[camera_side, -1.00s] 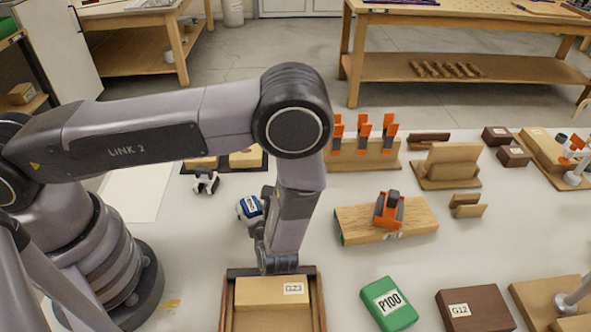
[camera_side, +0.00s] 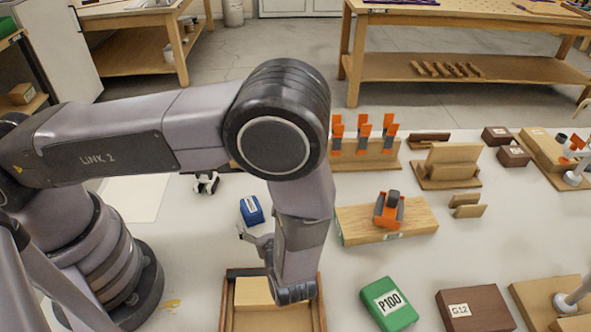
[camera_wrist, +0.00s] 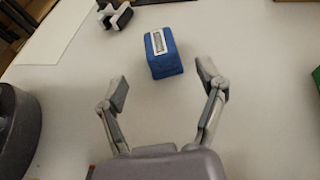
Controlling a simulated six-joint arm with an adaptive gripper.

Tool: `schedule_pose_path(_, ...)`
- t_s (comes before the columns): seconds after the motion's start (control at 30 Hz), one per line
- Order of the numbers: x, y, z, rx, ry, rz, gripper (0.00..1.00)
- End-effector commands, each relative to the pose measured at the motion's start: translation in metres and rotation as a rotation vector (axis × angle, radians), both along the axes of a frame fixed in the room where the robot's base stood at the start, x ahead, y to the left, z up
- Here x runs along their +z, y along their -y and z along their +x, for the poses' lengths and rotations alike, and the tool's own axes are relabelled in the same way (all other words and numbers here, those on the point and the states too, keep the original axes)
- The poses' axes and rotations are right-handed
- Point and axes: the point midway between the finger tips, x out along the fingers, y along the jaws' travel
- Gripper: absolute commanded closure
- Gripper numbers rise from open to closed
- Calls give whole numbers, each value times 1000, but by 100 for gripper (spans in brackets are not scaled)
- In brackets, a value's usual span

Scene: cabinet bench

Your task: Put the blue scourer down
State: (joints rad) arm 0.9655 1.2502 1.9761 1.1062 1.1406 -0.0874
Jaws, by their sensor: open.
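The blue scourer (camera_side: 252,210) is a small blue block with a pale label on its top. It rests on the white bench top, behind my gripper in the side view. In the wrist view the blue scourer (camera_wrist: 163,54) lies beyond the fingertips, clear of both fingers. My gripper (camera_wrist: 162,82) is open and empty, with its two fingers spread apart. In the side view my gripper (camera_side: 252,238) is partly hidden by my wrist, and a finger shows just in front of the scourer.
A wooden tray (camera_side: 229,308) holding a wooden block (camera_side: 252,291) stands in front. A green P100 block (camera_side: 389,303) and a brown G12 block (camera_side: 474,309) lie right. A black-and-white clip (camera_side: 206,184) is behind left. Bare bench surrounds the scourer.

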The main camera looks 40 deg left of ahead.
Motion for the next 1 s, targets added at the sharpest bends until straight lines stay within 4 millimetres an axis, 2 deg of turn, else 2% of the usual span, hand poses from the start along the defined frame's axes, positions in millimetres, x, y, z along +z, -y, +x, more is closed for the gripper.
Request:
schedule_pose_path(0.03,4,10,-4,-4,2,-3,29)
schedule_pose_path(0.2,14,30,-15,-1,1,-2,29)
schedule_pose_path(0.33,22,36,-17,18,4,-13,29)
schedule_pose_path(0.43,44,33,-11,96,28,-73,29)
schedule_pose_path(0.57,99,16,1,304,93,-230,29)
schedule_pose_path(0.73,180,-24,4,630,218,-492,29)
schedule_pose_path(0.87,234,-57,-8,859,333,-698,29)
schedule_pose_path(1.0,283,-90,-33,1080,476,-927,29)
